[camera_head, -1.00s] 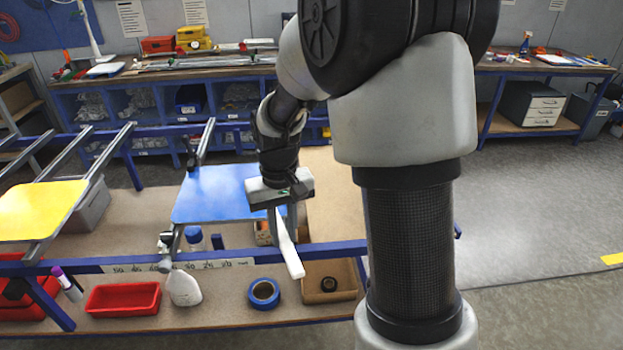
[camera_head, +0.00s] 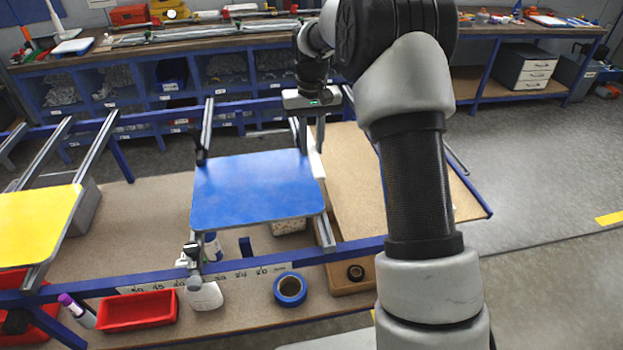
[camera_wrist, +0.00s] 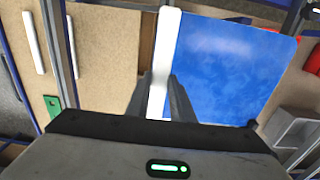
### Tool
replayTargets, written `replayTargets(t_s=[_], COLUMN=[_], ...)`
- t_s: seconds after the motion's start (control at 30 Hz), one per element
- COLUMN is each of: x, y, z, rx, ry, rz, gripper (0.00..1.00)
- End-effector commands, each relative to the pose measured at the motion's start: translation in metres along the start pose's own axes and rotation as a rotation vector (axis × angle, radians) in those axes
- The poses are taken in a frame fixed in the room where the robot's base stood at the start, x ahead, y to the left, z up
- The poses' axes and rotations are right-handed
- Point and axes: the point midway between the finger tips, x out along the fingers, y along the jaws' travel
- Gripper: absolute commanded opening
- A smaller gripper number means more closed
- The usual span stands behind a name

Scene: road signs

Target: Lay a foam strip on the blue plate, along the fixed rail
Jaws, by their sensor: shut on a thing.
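The blue plate (camera_head: 255,190) lies flat on grey rails at the middle of the frame; it also shows in the wrist view (camera_wrist: 225,65). My gripper (camera_head: 311,148) is at the plate's far right corner, pointing down, shut on a white foam strip (camera_head: 317,165). In the wrist view, the strip (camera_wrist: 165,50) stands out between the fingers of my gripper (camera_wrist: 161,95) and runs along one side edge of the plate, about parallel. I cannot tell whether it touches the plate. A grey rail (camera_head: 325,233) shows under the plate's near right corner; which rail is fixed is unclear.
A yellow plate (camera_head: 35,222) is at left. A blue front beam (camera_head: 110,289) crosses before the plate. Below are a red bin (camera_head: 138,311), a blue tape roll (camera_head: 290,289) and a white bottle (camera_head: 204,296). Another white strip (camera_wrist: 33,43) shows in the wrist view.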

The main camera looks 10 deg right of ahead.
Motion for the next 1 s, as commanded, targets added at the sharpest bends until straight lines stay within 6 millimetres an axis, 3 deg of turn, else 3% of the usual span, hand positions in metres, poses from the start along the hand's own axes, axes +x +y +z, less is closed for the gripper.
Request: replayTargets(t_s=[0.3, 0.47, 0.7, 1.0], x=[0.053, 0.064, 0.095, 0.099], y=[0.0, 0.0, 0.0, 0.0], z=[-0.002, -0.002, -0.002, -0.003], rx=[0.0, 0.0, 0.001, 0.001], ry=[-0.005, -0.002, -0.003, 0.0], rz=[0.0, 0.0, 0.0, 0.0], gripper=[0.0, 0.0, 0.0, 0.0])
